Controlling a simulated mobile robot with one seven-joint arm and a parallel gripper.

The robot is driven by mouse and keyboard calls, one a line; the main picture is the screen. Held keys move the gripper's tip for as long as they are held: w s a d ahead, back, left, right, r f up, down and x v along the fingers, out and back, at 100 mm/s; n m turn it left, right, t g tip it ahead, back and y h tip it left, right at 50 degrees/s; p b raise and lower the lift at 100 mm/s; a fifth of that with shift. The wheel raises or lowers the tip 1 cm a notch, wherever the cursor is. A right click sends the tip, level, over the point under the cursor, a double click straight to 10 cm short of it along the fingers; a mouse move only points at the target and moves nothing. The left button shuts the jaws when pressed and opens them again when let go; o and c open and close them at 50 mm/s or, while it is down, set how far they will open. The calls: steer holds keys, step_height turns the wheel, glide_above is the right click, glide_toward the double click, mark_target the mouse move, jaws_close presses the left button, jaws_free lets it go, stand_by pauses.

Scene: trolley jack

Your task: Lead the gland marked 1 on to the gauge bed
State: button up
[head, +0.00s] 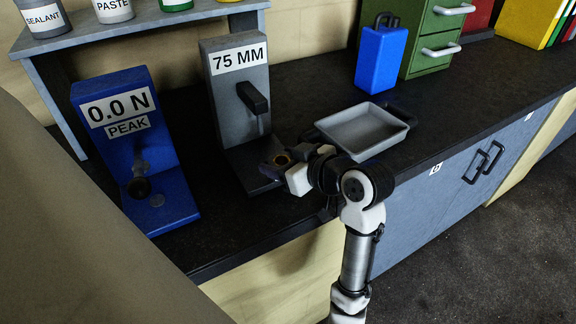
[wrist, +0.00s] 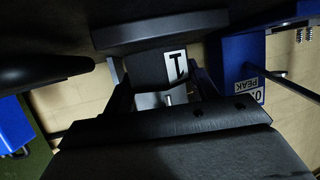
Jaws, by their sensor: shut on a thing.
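My gripper (head: 280,166) is shut on the gland, at the front right of the grey gauge labelled 75 MM (head: 237,62). The gauge bed (head: 245,163) is the flat grey foot below the gauge's dark arm (head: 253,97). The gland is at the bed's right front edge; I cannot tell whether it touches the bed.
A blue force tester reading 0.0 N (head: 118,112) stands left of the gauge. A grey tray (head: 362,130) lies right of my gripper. A blue can (head: 381,56) and green drawers (head: 432,40) stand behind it. The dark bench top (head: 315,90) is clear between gauge and can.

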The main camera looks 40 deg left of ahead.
steer(key=shift+w+a+f, duration=0.1)
steer(key=shift+w+a, duration=0.3)
steer(key=shift+a, duration=0.55)
steer(key=shift+w+a+f, duration=0.15)
steer(key=shift+w+a, duration=0.2)
steer(key=shift+a, duration=0.6)
steer(key=shift+w+a+f, duration=0.1)
steer(key=shift+w+a, duration=0.3)
steer(key=shift+a, duration=0.55)
steer(key=shift+f, duration=0.1)
steer(key=o, duration=1.4)
steer(key=shift+o, duration=0.2)
steer(key=shift+f, duration=0.1)
steer(key=b+v, duration=0.2)
steer(key=v, duration=1.2)
steer(key=shift+d, duration=0.1)
steer(key=p+v, duration=0.3)
steer(key=v, duration=0.3)
steer(key=shift+d, duration=0.35)
